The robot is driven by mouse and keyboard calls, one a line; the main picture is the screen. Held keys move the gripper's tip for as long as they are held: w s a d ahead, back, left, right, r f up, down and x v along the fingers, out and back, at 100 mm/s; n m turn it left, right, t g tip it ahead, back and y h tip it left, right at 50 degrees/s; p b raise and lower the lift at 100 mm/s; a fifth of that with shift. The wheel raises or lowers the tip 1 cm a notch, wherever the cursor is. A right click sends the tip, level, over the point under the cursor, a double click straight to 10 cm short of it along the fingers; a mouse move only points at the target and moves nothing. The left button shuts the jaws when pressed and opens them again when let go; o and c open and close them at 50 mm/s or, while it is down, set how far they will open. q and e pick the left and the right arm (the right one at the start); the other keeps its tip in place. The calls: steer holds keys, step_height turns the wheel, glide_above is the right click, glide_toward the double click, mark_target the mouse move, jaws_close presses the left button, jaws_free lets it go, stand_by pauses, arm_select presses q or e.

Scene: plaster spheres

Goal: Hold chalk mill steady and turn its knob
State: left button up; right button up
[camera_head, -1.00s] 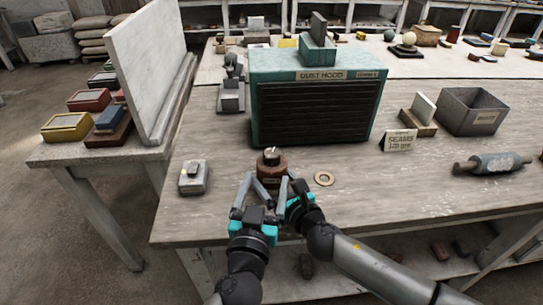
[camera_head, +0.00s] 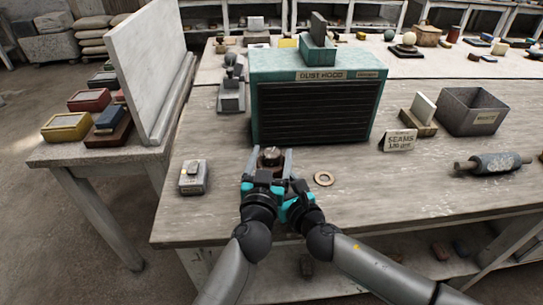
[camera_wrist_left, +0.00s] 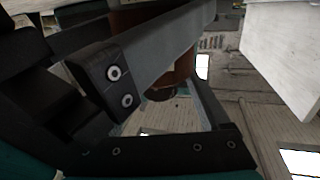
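The chalk mill (camera_head: 271,157) is a small brown cylinder with a metal knob on top, upright on the workbench in front of the dust hood. My left gripper (camera_head: 269,160) reaches it from the front, with its grey fingers apart on either side of it. A gap shows at the mill's left side. In the left wrist view the brown mill body (camera_wrist_left: 184,68) shows between the fingers, partly covered by the nearer one. My right gripper (camera_head: 298,190) is close beside the left one, front right of the mill; its fingers are mostly hidden. The mill's lower part is hidden.
The teal dust hood (camera_head: 317,95) stands just behind the mill. A small grey box (camera_head: 193,178) lies to the left and a flat ring (camera_head: 323,179) to the right. A SEAMS sign (camera_head: 399,141), metal bin (camera_head: 472,112) and roller (camera_head: 490,163) are farther right. The bench front is clear.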

arm_select(q)
jaws_close()
stand_by(0.4)
steer(key=shift+r+m+h, duration=0.1)
steer(key=shift+m+h, duration=0.3)
steer(key=shift+h, duration=0.1)
steer(key=shift+h, duration=0.5)
steer(key=shift+m+g+h, duration=1.3)
steer(key=shift+m+h, duration=0.4)
steer(key=shift+h, duration=0.3)
steer(key=shift+w+d+r+m+g+h, duration=0.15)
steer(key=shift+r+m+g+h, duration=0.4)
steer(key=shift+h, duration=0.35)
steer(key=shift+f+m+g+h, duration=0.45)
steer(key=shift+m+g+h, duration=0.4)
steer(key=shift+g, duration=0.3)
steer(key=shift+w+a+f+m+g+h, duration=0.15)
steer(key=shift+m+g+h, duration=0.6)
steer(key=shift+m+g, duration=0.4)
steer(key=shift+s+a+m+g+h, duration=0.1)
steer(key=shift+m+g+h, duration=0.7)
steer(key=shift+g, duration=0.65)
steer(key=shift+m+g, duration=0.35)
steer(key=shift+g, duration=0.25)
